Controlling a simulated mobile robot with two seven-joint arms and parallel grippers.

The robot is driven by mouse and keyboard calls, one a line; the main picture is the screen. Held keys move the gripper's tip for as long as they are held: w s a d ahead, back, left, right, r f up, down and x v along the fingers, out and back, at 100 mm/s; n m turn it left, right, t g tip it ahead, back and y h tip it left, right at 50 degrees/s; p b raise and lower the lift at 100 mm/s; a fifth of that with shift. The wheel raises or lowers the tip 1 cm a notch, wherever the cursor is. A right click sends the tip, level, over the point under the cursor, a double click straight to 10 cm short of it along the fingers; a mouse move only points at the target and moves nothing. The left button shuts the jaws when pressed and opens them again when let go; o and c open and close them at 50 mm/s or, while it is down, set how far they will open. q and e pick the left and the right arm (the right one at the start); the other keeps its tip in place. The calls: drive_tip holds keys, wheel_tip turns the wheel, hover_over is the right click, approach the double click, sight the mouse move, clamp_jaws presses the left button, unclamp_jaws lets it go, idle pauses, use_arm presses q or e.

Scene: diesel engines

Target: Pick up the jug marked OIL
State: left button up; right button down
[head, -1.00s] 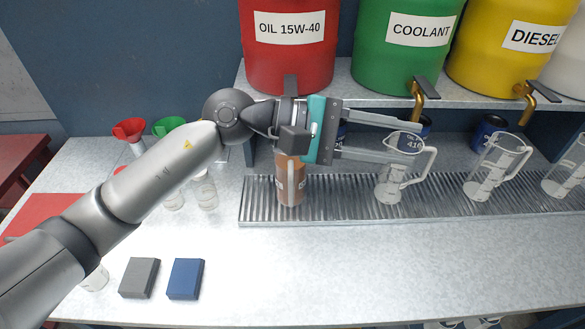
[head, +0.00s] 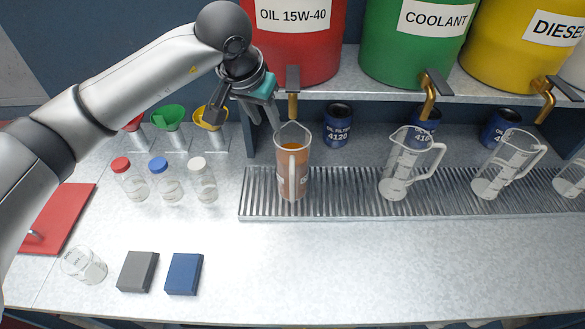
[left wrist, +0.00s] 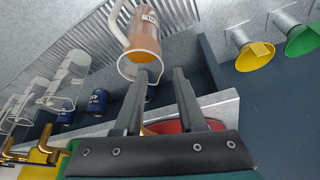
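The jug with amber liquid (head: 293,172) stands upright on the ribbed drip tray (head: 340,205), below the OIL 15W-40 drum (head: 292,35). Its lettering is too small or hidden to read fully. It also shows in the left wrist view (left wrist: 146,32), with its handle to the left. My left gripper (head: 268,118) is just above and left of the jug's rim, pointing down towards it. Its two fingers are apart with nothing between them in the left wrist view (left wrist: 162,74), one overlapping the jug's mouth. Contact cannot be told. My right gripper is out of view.
Empty clear jugs (head: 395,175) stand to the right on the tray. Oil filter cans (head: 337,125) stand behind it. Capped bottles (head: 165,180) and funnels (head: 168,120) are to the left. The drum's tap (head: 292,95) hangs above the jug. The front counter is mostly clear.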

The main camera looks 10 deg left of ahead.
sight(276, 139)
use_arm(q)
drive_tip(key=p+x, duration=0.1)
drive_tip(key=x, duration=0.9)
drive_tip(key=shift+w, duration=0.15)
drive_tip(key=shift+c, duration=0.3)
drive_tip(key=shift+r, duration=0.1)
clamp_jaws()
idle(0.7)
